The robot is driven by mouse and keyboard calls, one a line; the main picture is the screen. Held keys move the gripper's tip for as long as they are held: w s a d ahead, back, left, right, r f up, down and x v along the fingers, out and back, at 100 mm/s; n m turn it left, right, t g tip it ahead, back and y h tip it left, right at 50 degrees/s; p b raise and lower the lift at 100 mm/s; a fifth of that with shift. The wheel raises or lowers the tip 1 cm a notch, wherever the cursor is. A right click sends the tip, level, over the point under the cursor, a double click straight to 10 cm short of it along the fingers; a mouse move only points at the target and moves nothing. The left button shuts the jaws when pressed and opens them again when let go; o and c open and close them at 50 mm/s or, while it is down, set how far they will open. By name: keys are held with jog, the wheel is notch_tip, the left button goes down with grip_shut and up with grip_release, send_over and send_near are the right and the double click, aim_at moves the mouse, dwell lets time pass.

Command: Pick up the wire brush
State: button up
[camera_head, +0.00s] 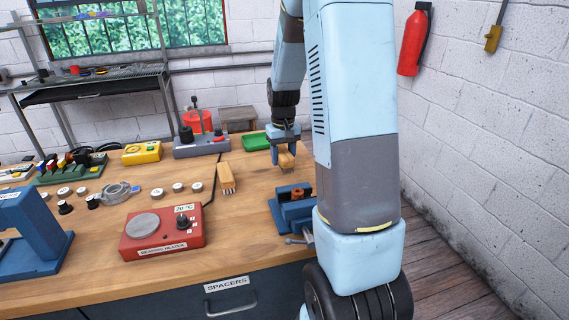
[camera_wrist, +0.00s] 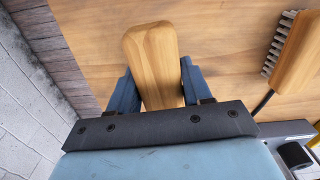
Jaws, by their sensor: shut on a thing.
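My gripper (camera_head: 285,157) is shut on a wooden-backed brush (camera_head: 288,161), with its bristles pointing down, at the right part of the bench. In the wrist view the smooth wooden back of this brush (camera_wrist: 152,58) sits between the two blue fingers, and its bristles are hidden. I cannot tell whether it touches the bench top. A second, similar wooden brush (camera_head: 226,175) lies on the bench to the left, with pale bristles along its edge; it also shows at the right of the wrist view (camera_wrist: 298,52). I cannot tell which bristles are wire.
A blue vise (camera_head: 293,212) stands in front of my gripper, close to my arm. A green tray (camera_head: 256,142) lies behind it to the left. A red bearing heater (camera_head: 160,232) stands at the front left. Bare bench (camera_head: 245,225) lies between heater and vise.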

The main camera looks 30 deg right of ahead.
aim_at(288, 160)
jog(key=s+r, duration=0.1)
jog(key=r, duration=0.1)
jog(key=s+r, duration=0.1)
jog(key=s, duration=0.1)
jog(key=s+a+r, duration=0.1)
jog(key=s+r, duration=0.1)
jog(key=shift+r, duration=0.3)
jog(key=s+a+r, duration=0.1)
jog(key=s+r, duration=0.2)
jog(key=s, duration=0.5)
jog(key=shift+a+r, duration=0.2)
jog(key=shift+s, duration=0.1)
jog(key=o, duration=0.6)
jog(key=shift+c, duration=0.2)
jog(key=c, duration=0.4)
jog(key=shift+o, duration=0.2)
jog(key=shift+s, duration=0.1)
